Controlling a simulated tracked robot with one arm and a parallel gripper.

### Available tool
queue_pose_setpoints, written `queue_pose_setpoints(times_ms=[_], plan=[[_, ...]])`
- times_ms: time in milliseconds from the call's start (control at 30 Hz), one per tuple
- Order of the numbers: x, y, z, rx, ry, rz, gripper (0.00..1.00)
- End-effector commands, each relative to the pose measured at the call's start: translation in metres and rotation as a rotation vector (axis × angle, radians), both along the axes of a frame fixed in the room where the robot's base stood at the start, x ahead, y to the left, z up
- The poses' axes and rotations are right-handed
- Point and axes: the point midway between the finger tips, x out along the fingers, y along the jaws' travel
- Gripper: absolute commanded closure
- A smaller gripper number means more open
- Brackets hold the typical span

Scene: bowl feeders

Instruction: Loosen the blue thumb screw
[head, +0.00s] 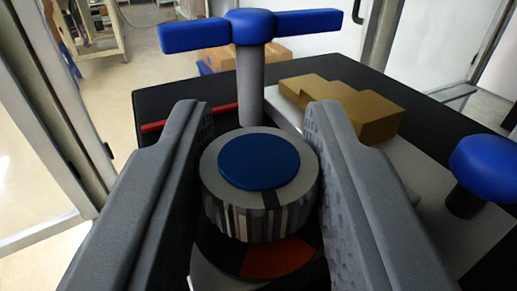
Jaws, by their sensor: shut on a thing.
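The blue thumb screw (258,162) is a grey ribbed knob with a round blue cap and a dark index mark at the front right of its top. It stands upright between the two grey fingers of my gripper (262,180) in the middle of the head view. The fingers are shut on the knob, one at its left side and one at its right. Below the knob is a dark dial ring (268,260) with an orange-red sector at the front. The ring is partly hidden by the knob and fingers.
A grey post with a blue T-handle (250,27) rises close behind the knob. A brass-coloured stepped block (345,107) lies behind right. A blue round knob (484,168) stands at the right. A red rod (190,118) lies on the black surface at left. Frame posts flank the scene.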

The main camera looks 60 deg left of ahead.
Motion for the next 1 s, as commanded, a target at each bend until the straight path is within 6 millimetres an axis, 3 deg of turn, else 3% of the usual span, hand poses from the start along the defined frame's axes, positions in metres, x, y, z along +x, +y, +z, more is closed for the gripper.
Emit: queue_pose_setpoints(times_ms=[400,1000], plan=[[0.0013,-0.0021,-0.0008,0.003,0.000,0.123,0.94],[0.0013,-0.0014,0.0008,0.001,0.000,0.150,0.94]])
